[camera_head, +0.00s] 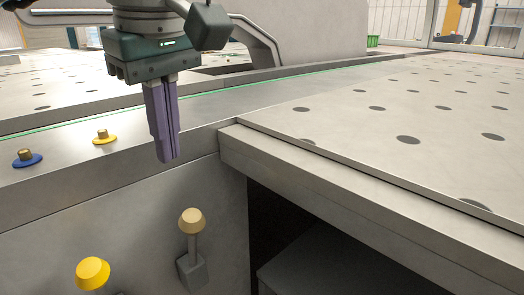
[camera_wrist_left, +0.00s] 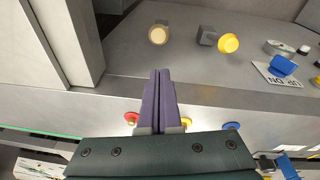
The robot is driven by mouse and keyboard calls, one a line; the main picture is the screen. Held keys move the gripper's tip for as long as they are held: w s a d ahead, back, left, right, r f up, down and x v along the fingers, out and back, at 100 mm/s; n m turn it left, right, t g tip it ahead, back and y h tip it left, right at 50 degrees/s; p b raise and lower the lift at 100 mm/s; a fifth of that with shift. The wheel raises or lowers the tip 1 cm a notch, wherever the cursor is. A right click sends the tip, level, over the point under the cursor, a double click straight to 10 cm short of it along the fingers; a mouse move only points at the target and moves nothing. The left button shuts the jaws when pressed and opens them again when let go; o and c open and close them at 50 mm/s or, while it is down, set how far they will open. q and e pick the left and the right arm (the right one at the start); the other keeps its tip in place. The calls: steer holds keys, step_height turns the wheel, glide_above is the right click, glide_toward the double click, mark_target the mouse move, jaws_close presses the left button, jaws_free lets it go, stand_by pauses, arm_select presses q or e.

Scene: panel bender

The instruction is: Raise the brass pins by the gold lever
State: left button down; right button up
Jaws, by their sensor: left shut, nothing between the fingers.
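Two knobbed levers stand on the front face of the machine: a pale tan-gold one (camera_head: 191,221) and a brighter yellow one (camera_head: 93,272). Both also show in the left wrist view, the tan knob (camera_wrist_left: 158,35) and the yellow knob (camera_wrist_left: 228,43). Brass pins stand on the ledge above, one on a blue collar (camera_head: 27,158) and one on a yellow collar (camera_head: 104,137). A red-collared pin (camera_wrist_left: 131,118) shows in the left wrist view. My left gripper (camera_head: 168,160) is shut and empty, pointing down in front of the ledge, above the tan knob and apart from it.
A perforated table (camera_head: 400,110) with a thick front edge lies to the right, over a dark recess. In the left wrist view, an upside-down UP/DN label (camera_wrist_left: 275,80) lies beside a blue knob (camera_wrist_left: 284,66).

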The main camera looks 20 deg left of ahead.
arm_select(q)
steer(key=b+x, duration=0.1)
steer(key=x, duration=0.8)
arm_select(e)
steer(key=shift+f, duration=0.65)
arm_select(q)
steer(key=shift+f, duration=0.1)
